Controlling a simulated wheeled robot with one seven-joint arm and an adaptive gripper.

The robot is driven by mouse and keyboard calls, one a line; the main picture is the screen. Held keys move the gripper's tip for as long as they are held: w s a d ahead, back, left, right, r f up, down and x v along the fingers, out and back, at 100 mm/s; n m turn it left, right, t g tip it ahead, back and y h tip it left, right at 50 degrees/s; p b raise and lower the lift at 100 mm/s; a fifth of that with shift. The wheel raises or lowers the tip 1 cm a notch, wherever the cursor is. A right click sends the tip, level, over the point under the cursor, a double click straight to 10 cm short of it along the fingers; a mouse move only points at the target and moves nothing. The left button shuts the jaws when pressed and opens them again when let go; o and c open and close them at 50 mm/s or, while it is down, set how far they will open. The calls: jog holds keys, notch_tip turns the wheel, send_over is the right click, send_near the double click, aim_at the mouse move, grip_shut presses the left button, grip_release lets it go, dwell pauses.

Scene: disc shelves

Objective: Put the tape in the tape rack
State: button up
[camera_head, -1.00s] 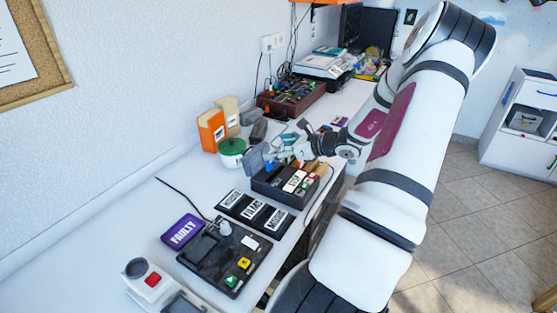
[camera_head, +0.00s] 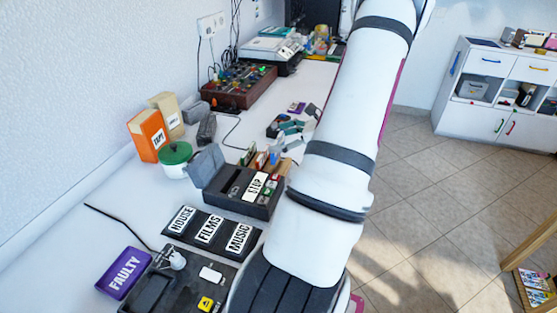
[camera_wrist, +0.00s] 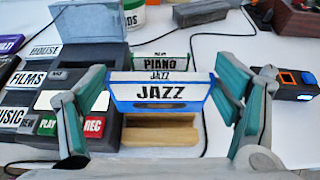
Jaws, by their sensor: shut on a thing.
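The JAZZ tape (camera_wrist: 160,92), with blue edges and a white label, is upright between the fingers of my gripper (camera_wrist: 162,84) in the wrist view. The fingers are shut on its two sides. A pale wooden rack part (camera_wrist: 160,131) with a slot shows just below and nearer than the tape; I cannot tell whether the tape touches it. In the head view my arm hides most of the gripper, and the held tape is not clear there.
A dark tape recorder (camera_head: 238,193) with its lid up stands close left of the gripper. The HOUSE, FILMS and MUSIC label panel (camera_head: 208,231), a green-lidded pot (camera_head: 175,158) and an orange TAPE box (camera_head: 147,136) are nearby. A cable lies on the white table behind.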

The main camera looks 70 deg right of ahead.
jog(key=shift+f+b, duration=0.4)
jog(key=shift+f, duration=2.8)
jog(key=shift+f, duration=0.15)
jog(key=o, duration=0.8)
